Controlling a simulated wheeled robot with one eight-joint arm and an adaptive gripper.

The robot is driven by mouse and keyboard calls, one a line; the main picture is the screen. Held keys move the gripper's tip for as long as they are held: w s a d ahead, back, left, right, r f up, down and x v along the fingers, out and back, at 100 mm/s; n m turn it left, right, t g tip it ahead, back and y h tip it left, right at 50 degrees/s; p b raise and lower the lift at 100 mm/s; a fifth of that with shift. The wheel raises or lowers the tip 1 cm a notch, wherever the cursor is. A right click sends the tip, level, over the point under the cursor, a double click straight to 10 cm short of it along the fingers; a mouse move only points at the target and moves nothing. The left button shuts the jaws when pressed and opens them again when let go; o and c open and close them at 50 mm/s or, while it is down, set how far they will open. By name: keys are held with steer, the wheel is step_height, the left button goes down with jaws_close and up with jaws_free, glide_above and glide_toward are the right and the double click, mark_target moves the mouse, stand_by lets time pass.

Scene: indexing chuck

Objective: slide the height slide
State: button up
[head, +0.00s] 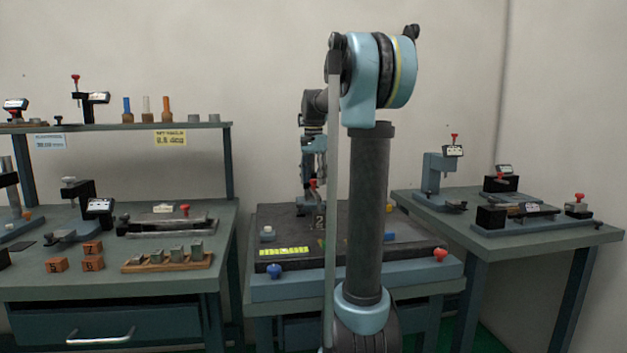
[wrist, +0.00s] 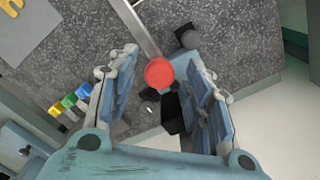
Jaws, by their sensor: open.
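A round red knob (wrist: 158,74) shows in the wrist view, with a straight metal bar (wrist: 137,28) running up-left from it; I take this to be the height slide, though its label cannot be read. My gripper (wrist: 164,58) is open, with one finger on each side of the knob in the picture. I cannot tell whether either finger touches it. In the head view my gripper (head: 314,172) points down over the middle table, and a red knob (head: 313,184) shows at its fingertips. My arm hides part of the dark plate there.
The dark plate (head: 410,222) carries a numbered block (head: 320,217) and a yellow label strip (head: 284,251). Side tables (head: 150,216) (head: 545,233) hold other gauges.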

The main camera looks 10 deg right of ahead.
jaws_close()
steer(key=shift+r, duration=0.2)
step_height(320, 180, up, 10)
steer(key=shift+f, duration=0.15)
stand_by(0.3)
jaws_free()
steer(key=shift+w, duration=0.1)
